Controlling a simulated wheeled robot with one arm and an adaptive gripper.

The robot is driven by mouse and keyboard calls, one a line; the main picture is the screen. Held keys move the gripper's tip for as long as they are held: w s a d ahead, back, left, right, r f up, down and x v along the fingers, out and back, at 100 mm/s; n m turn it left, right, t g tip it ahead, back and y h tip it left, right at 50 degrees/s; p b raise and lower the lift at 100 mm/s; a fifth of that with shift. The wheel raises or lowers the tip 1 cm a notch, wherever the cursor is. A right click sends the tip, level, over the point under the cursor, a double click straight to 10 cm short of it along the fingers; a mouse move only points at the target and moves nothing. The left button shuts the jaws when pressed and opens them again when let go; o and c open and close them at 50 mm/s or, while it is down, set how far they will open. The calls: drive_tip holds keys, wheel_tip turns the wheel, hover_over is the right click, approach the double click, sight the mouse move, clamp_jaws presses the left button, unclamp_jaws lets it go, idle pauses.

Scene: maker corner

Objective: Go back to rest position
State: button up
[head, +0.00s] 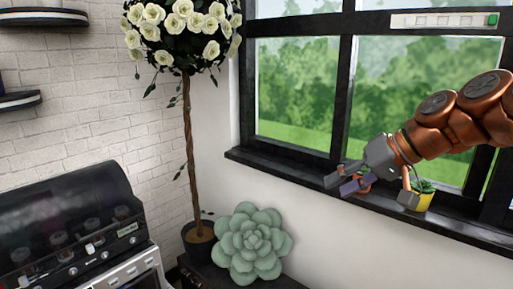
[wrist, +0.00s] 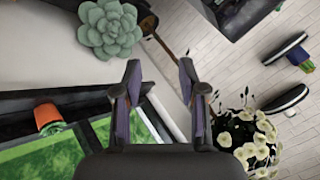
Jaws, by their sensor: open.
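My gripper (head: 352,187) reaches in from the right in the head view, in front of the window and above the sill. Its fingers are spread and nothing shows between them. In the wrist view my gripper (wrist: 160,72) is also open and empty, with the two fingers apart and the pale wall beyond. My copper-coloured arm is extended toward the left and slopes down in the head view.
A yellow pot with a plant (head: 422,196) and an orange pot (head: 364,181) stand on the dark window sill (head: 300,183) behind my gripper. A rose tree (head: 188,120) and a green succulent (head: 250,243) stand left. A dark-lidded machine (head: 70,225) is at lower left.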

drive_tip(key=s+a+f+g+h, duration=0.2)
drive_tip(key=s+a+f, duration=0.2)
drive_tip(key=s+f, duration=0.25)
drive_tip(key=s+d+f+g+h, duration=0.2)
drive_tip(key=s+f, duration=0.7)
drive_tip(key=s, duration=0.2)
drive_tip(key=s+d+f+m+g+h, duration=0.1)
drive_tip(key=s+d+f+g+h, duration=0.1)
drive_tip(key=s+f, duration=0.7)
drive_tip(key=shift+s+d+f+g+h, duration=0.15)
drive_tip(key=shift+s+f+g+h, duration=0.2)
drive_tip(key=shift+s+h, duration=0.55)
drive_tip(key=shift+s+d+f, duration=0.2)
drive_tip(key=shift+s, duration=0.3)
drive_tip(key=c, duration=0.3)
clamp_jaws()
drive_tip(key=shift+a, duration=0.15)
